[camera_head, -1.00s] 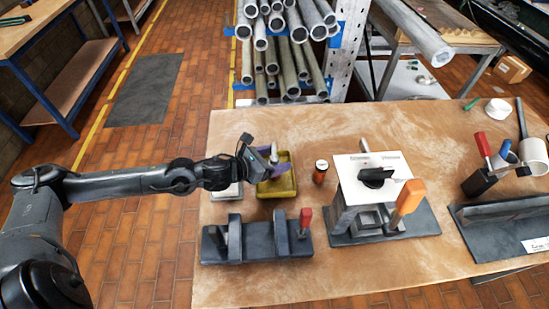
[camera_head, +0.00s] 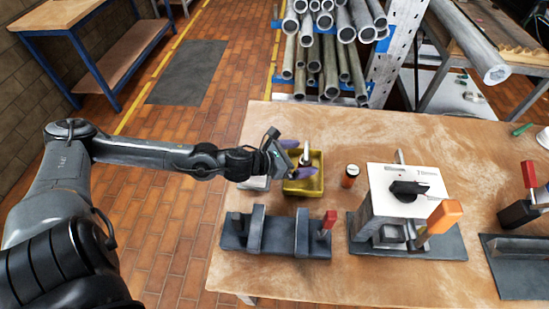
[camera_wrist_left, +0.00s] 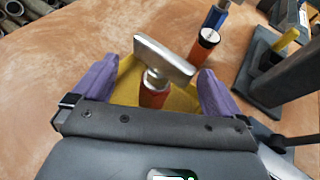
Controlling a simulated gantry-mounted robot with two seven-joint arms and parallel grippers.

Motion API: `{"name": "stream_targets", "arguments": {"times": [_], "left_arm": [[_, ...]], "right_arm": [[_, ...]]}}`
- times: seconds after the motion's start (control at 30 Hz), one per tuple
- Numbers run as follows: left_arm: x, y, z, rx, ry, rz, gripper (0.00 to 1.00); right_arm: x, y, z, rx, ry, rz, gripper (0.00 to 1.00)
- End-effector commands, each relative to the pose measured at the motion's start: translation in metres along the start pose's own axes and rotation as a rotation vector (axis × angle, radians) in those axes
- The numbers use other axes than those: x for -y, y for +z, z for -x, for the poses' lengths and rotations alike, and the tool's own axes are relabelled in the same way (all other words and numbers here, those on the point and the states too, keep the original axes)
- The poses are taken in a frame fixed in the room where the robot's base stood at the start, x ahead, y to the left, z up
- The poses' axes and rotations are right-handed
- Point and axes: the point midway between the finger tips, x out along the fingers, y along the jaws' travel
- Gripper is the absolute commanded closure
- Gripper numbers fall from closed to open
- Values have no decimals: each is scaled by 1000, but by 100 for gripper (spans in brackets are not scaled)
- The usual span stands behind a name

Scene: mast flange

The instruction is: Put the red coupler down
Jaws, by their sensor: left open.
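A red coupler (camera_wrist_left: 153,95) with a metal crossbar on top stands in the yellow tray (camera_wrist_left: 182,100); its lower part is hidden by my gripper in the left wrist view. My left gripper (camera_wrist_left: 157,75) is open, its two purple fingers on either side of the coupler with visible gaps. In the head view the left gripper (camera_head: 303,160) is over the yellow tray (camera_head: 303,186), and only the coupler's pale metal top shows there. My right gripper is not in view.
An orange cylinder with a dark band (camera_head: 350,176) stands right of the tray. A dark two-post fixture (camera_head: 277,237) lies in front. A white-topped box with a black knob (camera_head: 404,186) stands farther right. Pipes (camera_head: 325,45) are racked behind the table.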

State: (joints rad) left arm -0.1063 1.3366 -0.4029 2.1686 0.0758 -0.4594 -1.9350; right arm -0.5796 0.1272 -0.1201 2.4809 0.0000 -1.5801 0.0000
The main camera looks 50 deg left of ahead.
Motion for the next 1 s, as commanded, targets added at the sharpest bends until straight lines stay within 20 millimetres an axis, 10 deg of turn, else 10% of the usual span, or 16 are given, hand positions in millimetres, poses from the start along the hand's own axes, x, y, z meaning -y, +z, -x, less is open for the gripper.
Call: {"name": "stream_targets", "arguments": {"times": [1.0], "left_arm": [[0, 0, 94, -1, 1, -1, 0]], "right_arm": [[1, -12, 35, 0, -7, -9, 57]]}}
